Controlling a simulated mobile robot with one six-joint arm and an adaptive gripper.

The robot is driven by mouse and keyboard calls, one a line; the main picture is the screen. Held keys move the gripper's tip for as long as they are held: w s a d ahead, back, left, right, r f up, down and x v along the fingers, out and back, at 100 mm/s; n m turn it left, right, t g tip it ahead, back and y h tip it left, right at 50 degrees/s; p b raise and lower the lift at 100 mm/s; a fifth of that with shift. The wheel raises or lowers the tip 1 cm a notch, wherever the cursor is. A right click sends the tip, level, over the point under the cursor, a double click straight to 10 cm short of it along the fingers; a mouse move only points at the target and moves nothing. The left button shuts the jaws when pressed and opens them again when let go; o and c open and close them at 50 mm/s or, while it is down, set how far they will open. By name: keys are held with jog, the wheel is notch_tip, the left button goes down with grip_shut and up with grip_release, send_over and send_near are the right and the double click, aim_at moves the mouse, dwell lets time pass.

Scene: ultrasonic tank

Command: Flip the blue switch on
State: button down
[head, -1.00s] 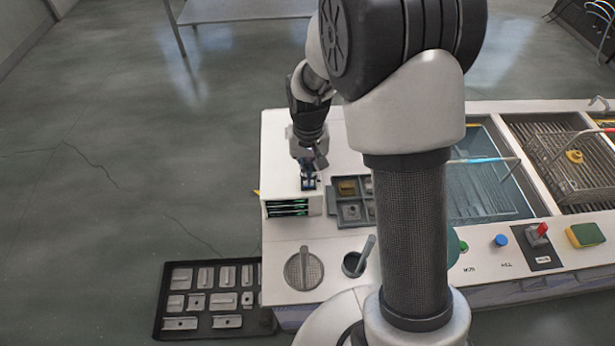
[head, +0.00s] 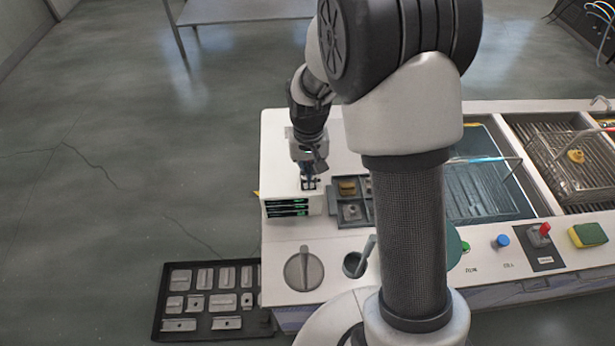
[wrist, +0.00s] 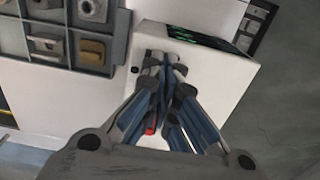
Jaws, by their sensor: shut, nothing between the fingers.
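My gripper (head: 309,184) is over the top of a white box with green displays (head: 287,208), at the left end of the bench. Its fingers are together with nothing held; in the wrist view the fingers (wrist: 165,100) point at the box top. A small red spot (wrist: 152,130) shows beside the fingers, and I cannot tell what it belongs to. No blue switch shows clearly on the box; the fingers cover part of its top. A round blue knob (head: 502,241) stands on the front panel, far right of my gripper.
A compartment tray with metal parts (head: 351,192) lies right of the box. A grey dial (head: 304,269) and a cup with a handle (head: 356,262) are in front. Farther right are a red-handled switch (head: 541,233), a sponge (head: 588,235) and the tank (head: 482,185).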

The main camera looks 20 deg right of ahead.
jog(key=shift+f, duration=0.35)
jog(key=shift+r+p, duration=2.5)
jog(key=shift+r, duration=1)
jog(key=shift+r, duration=0.1)
notch_tip(320, 180, up, 6)
jog(key=f+t+b, duration=0.1)
jog(key=b, duration=0.1)
send_over(311, 193)
jog(key=s+r+n+t+b, duration=0.1)
jog(key=s+r+t+b, duration=0.15)
jog(key=s+r, duration=0.8)
jog(key=s+f+n+t+b, duration=0.1)
jog(key=s+b, duration=0.1)
jog(key=s, duration=0.8)
jog(key=shift+f, duration=0.4)
